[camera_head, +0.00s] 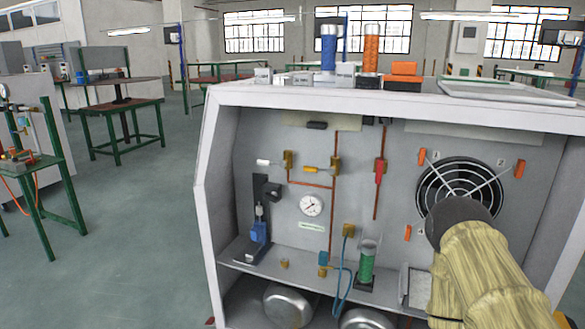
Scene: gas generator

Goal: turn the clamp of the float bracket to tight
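A black upright bracket (259,205) stands on the shelf at the left inside the cabinet, with a blue piece (260,232) on a thin rod at its front. A small dark block (273,191) juts from its upper right side; I cannot tell for certain whether this is the clamp, or how it is turned. My arm, in a tan sleeve with a dark rounded end, reaches in from the lower right, in front of the round fan. It is well to the right of the bracket. No gripper fingers show.
Beside the bracket are valves with white (263,162) and yellow (318,169) handles, a gauge (311,205) and a green cylinder (367,262). A blue hose (343,270) hangs over the shelf front. Metal tanks (290,304) lie below. The space before the bracket looks clear.

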